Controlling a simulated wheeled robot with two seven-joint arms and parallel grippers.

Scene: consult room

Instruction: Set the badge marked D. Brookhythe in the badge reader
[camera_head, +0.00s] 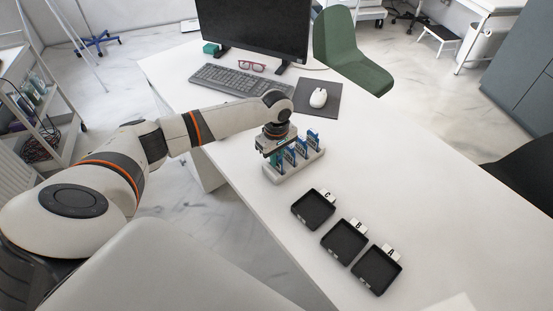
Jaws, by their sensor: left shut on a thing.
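A light rack (297,170) on the white desk holds several upright blue badges (302,147). The names on them are too small to read, so I cannot tell which is D. Brookhythe. My left gripper (277,156) points down at the left end of the rack. It is shut on a badge there, mostly hidden by the fingers; I cannot tell whether that badge is seated in the rack or raised. I cannot make out for certain which thing is the badge reader. My right gripper is out of view.
Three black trays tagged C (313,210), B (344,242) and A (376,270) lie in front of the rack. Behind are a keyboard (227,79), red glasses (252,66), a monitor (255,25) and a mouse (318,98) on a dark pad. The desk right of the rack is clear.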

